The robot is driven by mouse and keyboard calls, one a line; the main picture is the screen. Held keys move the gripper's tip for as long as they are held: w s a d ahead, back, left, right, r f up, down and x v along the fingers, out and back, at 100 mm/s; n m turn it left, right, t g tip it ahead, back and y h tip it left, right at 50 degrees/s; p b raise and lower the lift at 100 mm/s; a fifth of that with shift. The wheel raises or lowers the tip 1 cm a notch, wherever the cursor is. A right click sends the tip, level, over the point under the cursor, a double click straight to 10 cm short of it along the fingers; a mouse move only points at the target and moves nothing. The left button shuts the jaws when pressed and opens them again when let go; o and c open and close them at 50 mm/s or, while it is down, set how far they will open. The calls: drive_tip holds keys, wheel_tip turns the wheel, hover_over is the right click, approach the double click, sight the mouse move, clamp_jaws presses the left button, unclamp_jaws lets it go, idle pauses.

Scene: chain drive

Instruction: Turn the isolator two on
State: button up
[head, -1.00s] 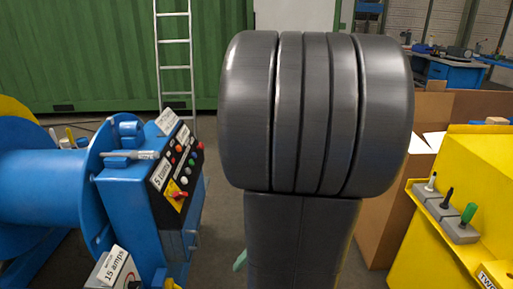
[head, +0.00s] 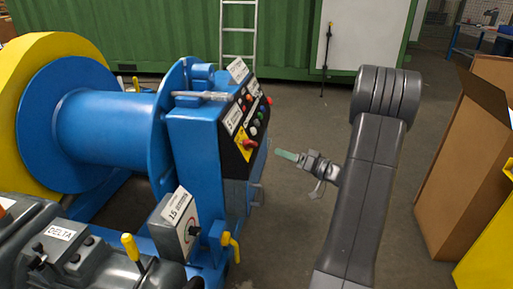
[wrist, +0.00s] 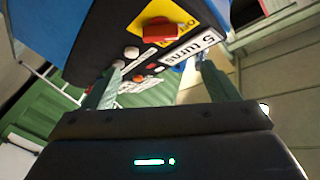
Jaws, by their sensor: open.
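A red rotary switch (head: 249,143) on a yellow plate sits low on the black sloping panel (head: 242,120) of a blue cabinet. The switch also shows in the wrist view (wrist: 162,31), beside a "5 turns" label. I cannot read which isolator it is. My gripper (head: 285,155) is to the right of the panel, apart from it, pointing left towards it. In the wrist view my open gripper (wrist: 160,84) has empty jaws, with the panel beyond them and the switch above the gap between the fingers.
A blue drum (head: 105,128) with a yellow rim is left of the cabinet. A grey box labelled "15 amps" (head: 178,225) and a yellow lever (head: 130,246) stand in front. A cardboard box (head: 465,165) is at the right.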

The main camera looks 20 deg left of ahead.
sight(254, 143)
drive_tip(key=a, duration=0.4)
drive_tip(key=w+a, duration=0.1)
drive_tip(key=a, duration=0.3)
drive_tip(key=w+a+b, duration=0.1)
drive_tip(key=a, duration=0.3)
drive_tip(key=shift+w+a, duration=0.1)
drive_tip(key=shift+a, duration=0.25)
drive_tip(key=shift+c, duration=0.2)
drive_tip(key=c, duration=0.9)
